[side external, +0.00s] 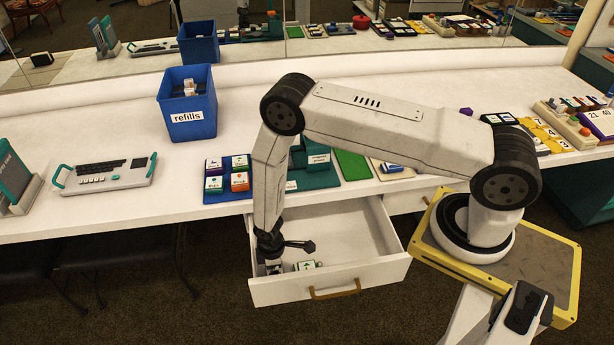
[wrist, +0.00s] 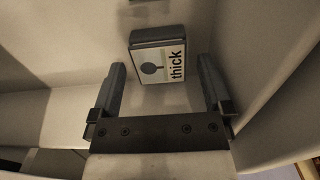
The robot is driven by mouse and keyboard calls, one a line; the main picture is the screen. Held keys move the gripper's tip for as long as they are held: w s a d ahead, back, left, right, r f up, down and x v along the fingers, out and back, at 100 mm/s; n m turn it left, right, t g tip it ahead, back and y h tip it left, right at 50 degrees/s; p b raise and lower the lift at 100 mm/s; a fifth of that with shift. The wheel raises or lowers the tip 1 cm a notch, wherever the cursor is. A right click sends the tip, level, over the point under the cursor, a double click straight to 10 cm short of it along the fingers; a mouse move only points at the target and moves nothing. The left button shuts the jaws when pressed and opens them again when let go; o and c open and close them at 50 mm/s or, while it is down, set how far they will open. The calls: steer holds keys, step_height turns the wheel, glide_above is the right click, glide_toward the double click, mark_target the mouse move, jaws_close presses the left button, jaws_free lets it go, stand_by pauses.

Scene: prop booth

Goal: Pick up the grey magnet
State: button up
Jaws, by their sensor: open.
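A grey magnet (wrist: 143,37) with a white label reading "thick" and a dark round picture lies inside the open drawer (side external: 330,293). In the wrist view it sits between and slightly beyond my fingertips, with gaps on both sides. My gripper (wrist: 161,72) is open and empty, one finger to each side of the magnet. In the side view my gripper (side external: 274,266) reaches down into the drawer's front left corner, and the arm largely hides what is below it.
The drawer walls stand close around my gripper; its right part is empty. On the counter are a blue "refills" bin (side external: 187,103), a blue tray (side external: 212,196) of labelled magnets, a green board (side external: 352,166) and a keyboard-like device (side external: 106,174). A mirror lines the back.

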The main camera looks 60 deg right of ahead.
steer(key=shift+f, duration=0.9)
steer(key=c, duration=1.2)
steer(key=shift+r, duration=0.1)
steer(key=shift+r, duration=4.95)
steer(key=shift+r, duration=0.1)
